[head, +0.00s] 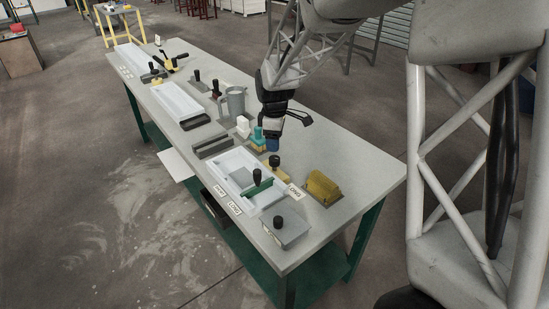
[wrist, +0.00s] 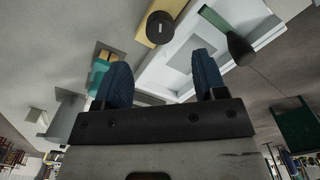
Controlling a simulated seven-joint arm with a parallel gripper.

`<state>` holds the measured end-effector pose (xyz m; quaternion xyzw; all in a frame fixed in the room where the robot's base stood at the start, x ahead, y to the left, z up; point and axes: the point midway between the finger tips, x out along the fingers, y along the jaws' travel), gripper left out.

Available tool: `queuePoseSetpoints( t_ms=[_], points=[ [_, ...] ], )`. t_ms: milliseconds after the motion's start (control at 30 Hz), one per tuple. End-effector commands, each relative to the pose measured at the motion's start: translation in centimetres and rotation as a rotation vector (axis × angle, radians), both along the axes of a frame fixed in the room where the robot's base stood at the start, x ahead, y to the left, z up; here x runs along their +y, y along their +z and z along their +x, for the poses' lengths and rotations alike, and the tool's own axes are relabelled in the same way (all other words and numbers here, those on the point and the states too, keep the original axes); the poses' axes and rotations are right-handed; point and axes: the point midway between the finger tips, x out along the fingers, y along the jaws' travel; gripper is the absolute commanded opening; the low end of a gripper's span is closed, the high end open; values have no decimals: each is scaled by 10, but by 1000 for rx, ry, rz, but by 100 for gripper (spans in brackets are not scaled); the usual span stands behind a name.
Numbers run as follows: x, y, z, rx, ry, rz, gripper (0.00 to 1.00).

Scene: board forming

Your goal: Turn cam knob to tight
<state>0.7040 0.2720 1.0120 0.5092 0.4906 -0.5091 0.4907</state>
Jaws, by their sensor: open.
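I cannot tell for sure which part is the cam knob. A black round knob (wrist: 160,28) on a yellowish block shows at the top of the wrist view, just ahead of my gripper (wrist: 163,72). In the head view it appears to be the black-topped piece (head: 274,161) beside the white tray. Another black knob (head: 279,221) stands on a grey block at the tray's near end. My gripper (head: 271,146) is over the table's middle, fingers apart with nothing seen between them. The blue fingertips look apart from the knob.
A white tray (head: 226,165) holds a green-bladed tool with a black handle (wrist: 237,46). A yellow sponge-like block (head: 322,186) lies to the right. A teal-handled brush (head: 257,137) is close to the gripper. The table's right end is clear.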

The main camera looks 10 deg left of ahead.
Motion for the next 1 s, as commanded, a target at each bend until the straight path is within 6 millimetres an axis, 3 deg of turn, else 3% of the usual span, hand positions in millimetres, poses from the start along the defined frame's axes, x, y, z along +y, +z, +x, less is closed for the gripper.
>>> queuePoseSetpoints(
  t_ms=[267, 700, 1000],
  points=[
    [0, -17, 0, 2, 0, -1, 65],
    [0, -66, 0, 2, -1, -1, 65],
    [0, -77, 0, 0, -1, 0, 65]
  ],
)
